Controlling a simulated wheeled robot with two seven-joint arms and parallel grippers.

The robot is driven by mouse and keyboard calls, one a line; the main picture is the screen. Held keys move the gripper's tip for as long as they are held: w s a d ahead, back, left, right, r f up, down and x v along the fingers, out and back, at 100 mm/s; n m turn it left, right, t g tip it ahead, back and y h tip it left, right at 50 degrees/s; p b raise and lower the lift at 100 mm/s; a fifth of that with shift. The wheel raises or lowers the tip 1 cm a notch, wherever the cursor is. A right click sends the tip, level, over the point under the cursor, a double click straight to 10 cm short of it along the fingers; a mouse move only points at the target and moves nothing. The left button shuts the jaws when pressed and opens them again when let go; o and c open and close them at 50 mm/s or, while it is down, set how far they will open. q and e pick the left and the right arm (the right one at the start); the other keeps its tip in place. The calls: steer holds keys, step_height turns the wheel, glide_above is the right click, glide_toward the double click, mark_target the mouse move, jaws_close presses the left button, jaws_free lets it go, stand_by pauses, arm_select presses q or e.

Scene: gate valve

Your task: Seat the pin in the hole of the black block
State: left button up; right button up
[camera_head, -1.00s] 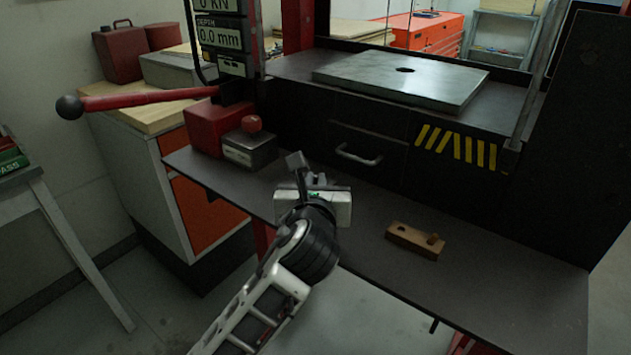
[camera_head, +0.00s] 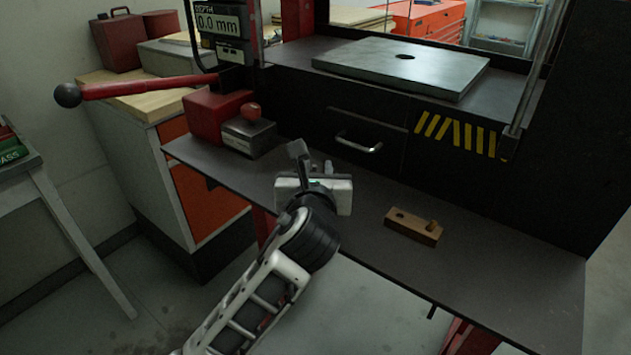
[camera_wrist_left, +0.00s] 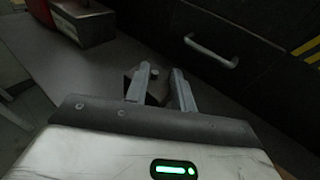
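My left gripper (camera_head: 313,163) is over the dark shelf, its two fingers spread apart. In the left wrist view the fingers (camera_wrist_left: 160,85) stand on either side of a small dark block (camera_wrist_left: 152,92) with a pale round top (camera_wrist_left: 154,73), possibly the pin. I cannot tell whether either finger touches it, or whether the round part sits in a hole. In the head view this spot is hidden behind my gripper. My right gripper is not in view.
A red box (camera_head: 217,114) and a grey box (camera_head: 248,138) with a red knob stand at the shelf's left. A drawer handle (camera_head: 358,145) juts out behind. A steel plate (camera_head: 400,72) lies above. The shelf (camera_head: 500,275) is bare at right.

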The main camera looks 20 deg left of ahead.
arm_select(q)
steer(key=shift+s+a+f, duration=0.1)
steer(key=shift+s+f, duration=0.15)
steer(key=shift+s, duration=0.05)
steer(key=v, duration=1.1)
steer(key=shift+r, duration=0.4)
steer(key=shift+s, duration=0.1)
